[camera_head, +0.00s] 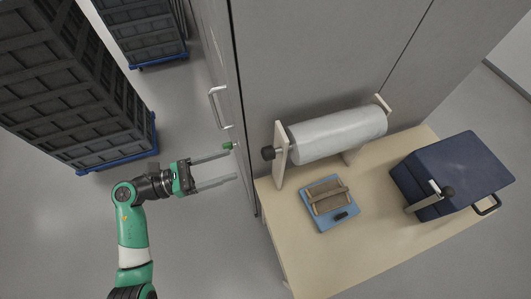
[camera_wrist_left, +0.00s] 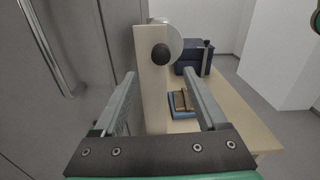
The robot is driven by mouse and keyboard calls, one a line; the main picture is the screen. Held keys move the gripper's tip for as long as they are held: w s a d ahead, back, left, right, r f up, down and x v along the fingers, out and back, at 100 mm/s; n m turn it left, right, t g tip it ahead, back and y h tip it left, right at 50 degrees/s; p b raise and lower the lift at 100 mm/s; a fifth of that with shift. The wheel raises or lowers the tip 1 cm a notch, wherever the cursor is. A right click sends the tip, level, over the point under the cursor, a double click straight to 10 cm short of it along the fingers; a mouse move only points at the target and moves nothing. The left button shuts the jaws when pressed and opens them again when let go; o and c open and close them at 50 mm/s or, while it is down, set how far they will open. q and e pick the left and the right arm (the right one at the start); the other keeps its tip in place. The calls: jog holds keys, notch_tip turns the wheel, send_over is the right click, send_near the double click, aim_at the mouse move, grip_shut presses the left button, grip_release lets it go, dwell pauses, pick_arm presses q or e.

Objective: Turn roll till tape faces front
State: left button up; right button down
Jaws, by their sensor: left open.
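A pale grey-white roll (camera_head: 338,135) lies level between two light wooden end boards on the table. A black knob (camera_head: 267,153) sticks out at its left end. No tape shows on the side of the roll that I can see. In the left wrist view the knob (camera_wrist_left: 160,55) stands out in front of the wooden end board (camera_wrist_left: 151,85), with part of the roll (camera_wrist_left: 175,42) behind it. My left gripper (camera_head: 236,161) is open and empty, left of the knob and apart from it. In the left wrist view its fingers (camera_wrist_left: 163,101) spread either side of the board. My right gripper is not in view.
A blue tray (camera_head: 346,221) with a brown block lies in front of the roll. A dark blue box (camera_head: 450,175) with a latch and handle stands at the table's right. Grey cabinet doors (camera_head: 310,50) rise behind. Dark crates (camera_head: 75,80) stand at the left.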

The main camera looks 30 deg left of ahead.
aim_at(263, 154)
pick_arm(q)
jog(key=b+x, duration=0.1)
jog(key=x, duration=1)
jog(key=shift+s, duration=0.1)
grip_shut()
